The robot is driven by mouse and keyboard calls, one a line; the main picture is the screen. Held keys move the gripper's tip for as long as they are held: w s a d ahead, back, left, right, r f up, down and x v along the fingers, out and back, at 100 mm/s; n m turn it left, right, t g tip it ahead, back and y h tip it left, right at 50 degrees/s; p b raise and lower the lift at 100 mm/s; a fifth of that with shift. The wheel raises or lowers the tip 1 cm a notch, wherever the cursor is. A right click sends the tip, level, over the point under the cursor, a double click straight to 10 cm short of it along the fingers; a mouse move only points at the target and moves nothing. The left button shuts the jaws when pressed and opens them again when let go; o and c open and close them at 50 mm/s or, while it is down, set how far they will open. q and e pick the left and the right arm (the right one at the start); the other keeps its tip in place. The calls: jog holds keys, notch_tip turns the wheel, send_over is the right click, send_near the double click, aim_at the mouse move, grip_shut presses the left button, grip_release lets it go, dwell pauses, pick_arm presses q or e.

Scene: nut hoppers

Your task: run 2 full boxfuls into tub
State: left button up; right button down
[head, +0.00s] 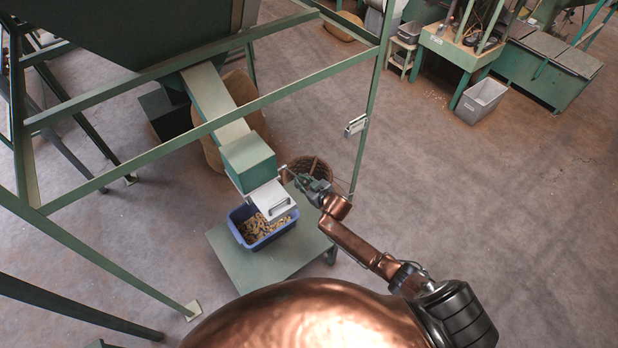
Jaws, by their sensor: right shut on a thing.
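A blue tub (240,215) stands on a low green table (265,264), with many tan nuts (262,228) in it. Above it, a green box (248,160) sits at the low end of a sloping chute (214,103). A pale metal plate with a handle (272,199) is at the box's mouth, over the tub's back part. My right gripper (301,182) is just right of the plate, shut on a thin lever by the box's mouth; its fingertips are small and the grip is partly hidden. The inside of the box is hidden. My left gripper is out of view.
A big dark green hopper (150,30) stands above on green frame bars (290,91) that cross in front of the chute. A wicker basket (310,168) is behind my right gripper. A grey bin (481,101) and benches stand far right. The right-hand floor is clear.

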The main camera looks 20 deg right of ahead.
jog(key=shift+g, duration=0.4)
jog(key=r+p, duration=0.1)
jog(key=w+r+p, duration=0.1)
jog(key=p, duration=0.1)
jog(key=r+p, duration=0.1)
jog(key=r, duration=0.1)
jog(key=shift+w+a, duration=0.2)
jog(key=shift+w, duration=0.2)
jog(key=w+r, duration=0.2)
jog(key=w+a+r+p, duration=0.1)
jog(key=w+r, duration=0.1)
jog(key=shift+w+a, duration=0.1)
jog(key=shift+w, duration=0.3)
jog(key=shift+w+a+r, duration=0.1)
jog(key=shift+w+r, duration=0.05)
jog(key=shift+w, duration=0.3)
jog(key=shift+w+a+r, duration=0.1)
jog(key=shift+w, duration=0.3)
jog(key=shift+s+f, duration=0.2)
jog(key=shift+f, duration=0.15)
jog(key=c, duration=2.2)
grip_release()
jog(key=o, duration=0.3)
jog(key=shift+w+d, duration=0.1)
jog(key=shift+w, duration=0.1)
jog(key=shift+o, duration=1.4)
jog(key=shift+r, duration=0.2)
